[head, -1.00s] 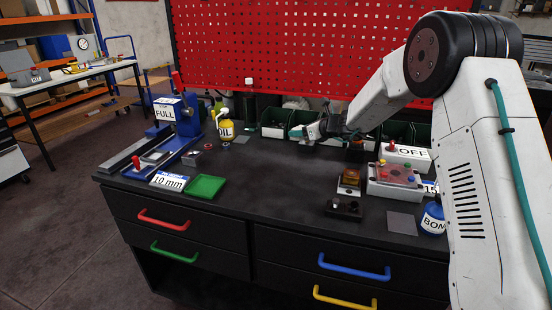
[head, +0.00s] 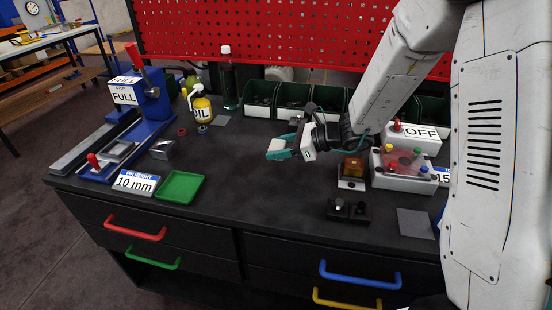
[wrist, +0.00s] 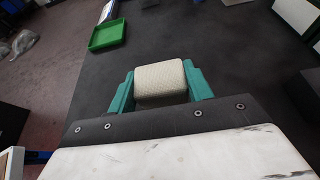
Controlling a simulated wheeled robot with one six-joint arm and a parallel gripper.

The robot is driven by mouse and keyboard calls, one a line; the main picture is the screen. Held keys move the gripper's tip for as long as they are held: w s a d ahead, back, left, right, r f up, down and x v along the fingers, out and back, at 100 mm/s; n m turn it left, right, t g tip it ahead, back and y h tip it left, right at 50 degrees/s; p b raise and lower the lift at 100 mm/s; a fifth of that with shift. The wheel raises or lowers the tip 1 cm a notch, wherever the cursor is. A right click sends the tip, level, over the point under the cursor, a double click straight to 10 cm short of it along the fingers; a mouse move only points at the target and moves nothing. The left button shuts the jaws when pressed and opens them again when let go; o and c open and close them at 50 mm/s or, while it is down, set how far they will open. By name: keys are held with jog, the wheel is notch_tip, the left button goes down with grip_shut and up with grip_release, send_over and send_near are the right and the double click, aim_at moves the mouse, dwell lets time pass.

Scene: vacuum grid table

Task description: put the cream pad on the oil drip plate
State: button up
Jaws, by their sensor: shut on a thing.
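My gripper (head: 279,149) has teal fingers and is shut on the cream pad (wrist: 160,84). In the wrist view the pad is a pale, rounded block squarely between the fingers (wrist: 160,92). In the head view the pad (head: 276,145) shows only as a small pale patch at the fingertips, above the middle of the dark bench. A thin grey square beside the yellow oil bottle (head: 201,106) looks like the oil drip plate (head: 222,121). It lies flat and bare, left of and behind my gripper.
A green tray (head: 180,187) and blue press (head: 135,100) stand left. Green bins (head: 294,97) line the back. A control box (head: 408,170), amber-topped device (head: 352,170) and another grey square plate (head: 415,223) are at right. The bench middle is clear.

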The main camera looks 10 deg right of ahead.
aim_at(279, 168)
jog(key=shift+f, duration=2.15)
jog(key=shift+a+f, duration=0.1)
jog(key=o, duration=1)
jog(key=shift+c, duration=0.2)
